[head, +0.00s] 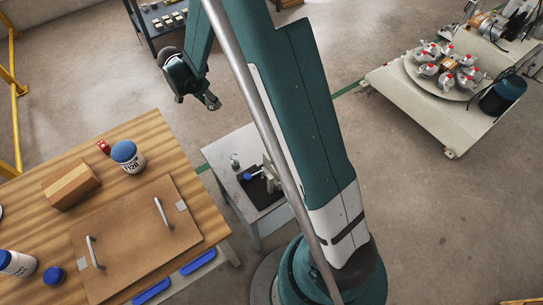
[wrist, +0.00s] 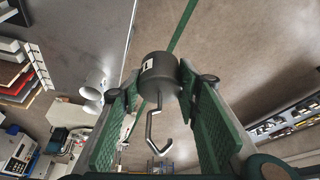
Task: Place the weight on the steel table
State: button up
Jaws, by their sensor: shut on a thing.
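The weight (wrist: 159,72) is a dark grey cylinder with a bent metal hook and a small white label. In the wrist view it sits between the green finger pads of my gripper (wrist: 158,84), which is shut on it. In the head view my gripper (head: 209,100) is in the air above and behind the wooden workbench, and the weight is too small there to make out clearly. A small grey-topped table (head: 244,140), seemingly the steel table, stands right of the workbench. My arm hides its right part. A plain grey surface (wrist: 85,35) fills the wrist view's upper left.
The wooden workbench (head: 200,205) holds a brown board with two handles (head: 135,235), a wooden block (head: 72,186) and blue-lidded jars (head: 128,157). A dark object and a blue item (head: 247,176) lie on the small table. A cart with a carousel (head: 405,105) stands at the right.

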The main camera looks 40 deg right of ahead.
jog(key=s+d+f+m+g+b, duration=0.1)
jog(key=s+d+f+m, duration=0.1)
jog(key=s+d, duration=0.9)
jog(key=s+d+f+m+g, duration=0.1)
jog(key=s+d+m, duration=0.3)
jog(key=s+d, duration=0.6)
jog(key=shift+s+d+f+b, duration=0.4)
jog(key=shift+s+f, duration=0.2)
jog(key=shift+s, duration=0.5)
jog(key=shift+f+b, duration=0.95)
jog(key=shift+f, duration=2.2)
jog(key=shift+f+b, duration=0.6)
jog(key=shift+f, duration=1.3)
jog(key=shift+f, duration=0.15)
jog(key=o, duration=1.5)
